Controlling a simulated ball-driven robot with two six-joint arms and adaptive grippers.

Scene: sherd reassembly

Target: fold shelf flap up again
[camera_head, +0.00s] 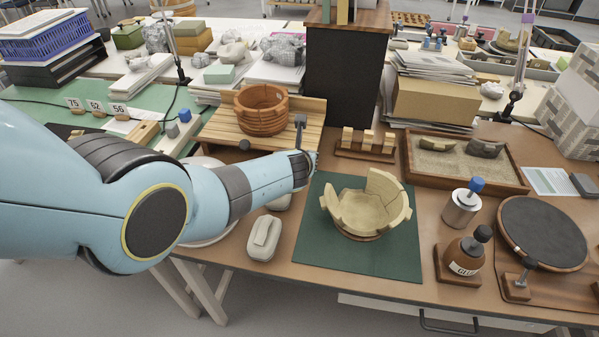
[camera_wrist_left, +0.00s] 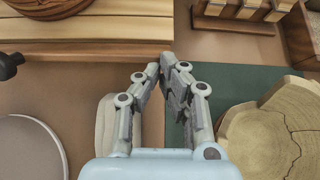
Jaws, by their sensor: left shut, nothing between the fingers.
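The slatted wooden shelf (camera_head: 222,128) stands at the back left of the work table in the head view. A terracotta pot (camera_head: 262,110) rests on it. Its front strip (camera_wrist_left: 85,49) crosses the top left of the left wrist view. I cannot tell a separate flap or hinge. My left arm reaches across the shelf's front and hides part of its edge in the head view. My left gripper (camera_wrist_left: 165,72) is shut and empty, its tips close to the front right end of the shelf; contact is unclear. My right gripper is not in view.
A pale sherd bowl (camera_head: 367,207) stands on the green mat (camera_head: 325,257), right of my left gripper. A wooden rack (camera_head: 365,154) and a sand tray (camera_head: 463,178) lie behind the mat. A pale oblong object (camera_head: 263,238) lies left of it. A black knob (camera_head: 245,145) sits before the shelf.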

